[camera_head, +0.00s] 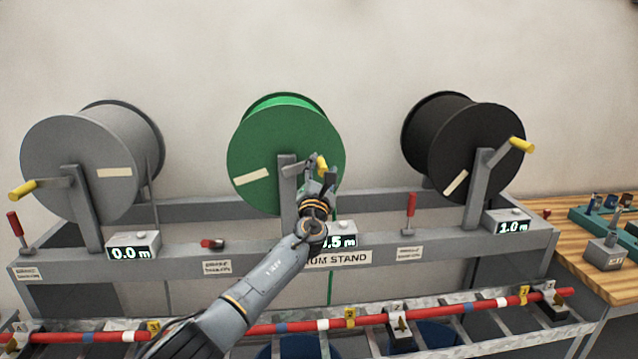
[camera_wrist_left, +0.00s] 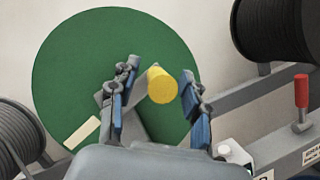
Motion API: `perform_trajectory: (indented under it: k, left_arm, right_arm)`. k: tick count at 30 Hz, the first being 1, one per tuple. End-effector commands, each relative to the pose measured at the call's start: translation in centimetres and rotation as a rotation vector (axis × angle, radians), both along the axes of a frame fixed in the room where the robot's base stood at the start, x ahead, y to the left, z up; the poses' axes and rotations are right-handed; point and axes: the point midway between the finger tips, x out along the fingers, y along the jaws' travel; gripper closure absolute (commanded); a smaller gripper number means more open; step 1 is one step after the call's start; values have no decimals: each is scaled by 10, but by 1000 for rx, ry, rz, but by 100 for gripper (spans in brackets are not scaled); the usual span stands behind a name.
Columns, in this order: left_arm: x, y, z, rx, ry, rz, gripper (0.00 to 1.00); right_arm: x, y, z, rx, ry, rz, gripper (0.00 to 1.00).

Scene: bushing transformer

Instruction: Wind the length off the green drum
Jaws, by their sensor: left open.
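The green drum (camera_head: 270,150) hangs in the middle of the stand, with a cream label on its face. Its crank has a yellow handle (camera_head: 321,165). My left gripper (camera_head: 319,182) is at the handle in the head view. In the left wrist view my left gripper (camera_wrist_left: 158,88) is open, with the yellow handle (camera_wrist_left: 162,86) between its blue-padded fingers and gaps on both sides. The counter (camera_head: 342,240) below the green drum is partly covered by my arm; ".5 m" shows. A green strand (camera_head: 331,285) hangs below the stand. My right gripper is not in view.
A grey drum (camera_head: 70,165) with counter 0.0 m (camera_head: 133,248) is at left. A black drum (camera_head: 480,150) with counter 1.0 m (camera_head: 508,222) is at right. The middle red lever (camera_head: 212,244) lies flat; the outer ones stand. A red bar (camera_head: 275,328) crosses the front.

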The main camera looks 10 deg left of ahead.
Motion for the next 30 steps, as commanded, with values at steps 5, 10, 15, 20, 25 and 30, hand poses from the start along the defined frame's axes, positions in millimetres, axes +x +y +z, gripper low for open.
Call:
perform_trajectory:
  k: [5,10,15,20,25,30]
  left_arm:
    - [-16,0,-6,-3,1,-2,52]
    - [-40,0,-15,-1,1,-2,52]
    - [-68,0,-24,-1,3,-1,52]
    - [-92,0,-31,-1,4,1,52]
    - [-107,-1,-37,0,4,3,52]
    - [-111,-1,-37,-1,4,2,52]
  right_arm:
    - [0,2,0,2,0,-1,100]
    - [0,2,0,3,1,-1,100]
    - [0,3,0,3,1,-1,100]
    - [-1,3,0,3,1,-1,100]
    - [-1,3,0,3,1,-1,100]
    - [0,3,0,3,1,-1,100]
